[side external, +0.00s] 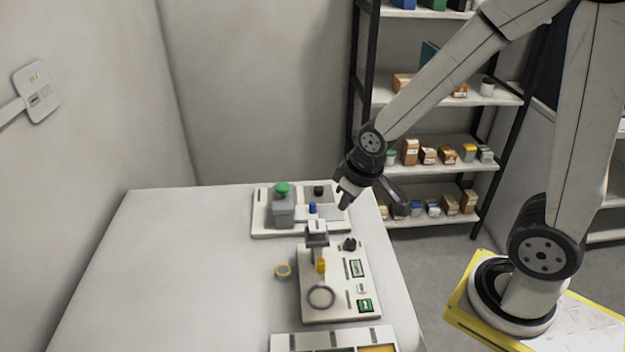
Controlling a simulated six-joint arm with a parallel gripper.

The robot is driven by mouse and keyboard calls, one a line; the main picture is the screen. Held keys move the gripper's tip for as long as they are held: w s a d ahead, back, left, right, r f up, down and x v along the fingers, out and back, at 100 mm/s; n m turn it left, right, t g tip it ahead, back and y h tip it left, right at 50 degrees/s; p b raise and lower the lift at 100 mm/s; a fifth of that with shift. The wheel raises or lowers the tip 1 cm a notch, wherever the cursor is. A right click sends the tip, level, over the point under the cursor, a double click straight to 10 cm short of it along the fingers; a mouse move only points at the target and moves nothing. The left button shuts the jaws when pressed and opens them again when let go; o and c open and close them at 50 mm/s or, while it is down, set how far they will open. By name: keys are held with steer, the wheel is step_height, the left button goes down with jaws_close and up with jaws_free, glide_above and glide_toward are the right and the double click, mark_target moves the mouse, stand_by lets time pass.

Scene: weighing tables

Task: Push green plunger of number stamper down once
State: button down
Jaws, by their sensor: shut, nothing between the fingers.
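The number stamper is a grey block with a domed green plunger (282,188) on top. It stands at the left of a white base board (262,222) near the back of the table, and the plunger stands proud of the grey body (283,211). My gripper (344,202) is shut and empty. It points down over the right end of that board, to the right of the stamper and apart from the plunger. A small blue piece (312,208) and a black knob (319,190) sit on the board between them.
A second white board (311,281) in front carries a grey press-like device (317,232), a yellow piece (320,266), a ring (321,297) and green displays. Another tray (284,342) is at the front. The table's left side is clear. Shelves (440,168) stand behind.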

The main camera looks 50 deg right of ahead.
mark_target(285, 187)
steer(key=w+d+n+t, duration=0.2)
steer(key=w+n, duration=0.1)
steer(key=w, duration=0.8)
steer(key=w+d+r+n+t, duration=0.1)
steer(key=w+d+n+t, duration=0.2)
steer(key=w, duration=0.8)
steer(key=shift+w+d+r+n+t, duration=0.2)
steer(key=shift+n+t, duration=0.1)
steer(key=shift+n, duration=0.3)
steer(key=shift+f, duration=0.1)
steer(key=shift+f, duration=4.3)
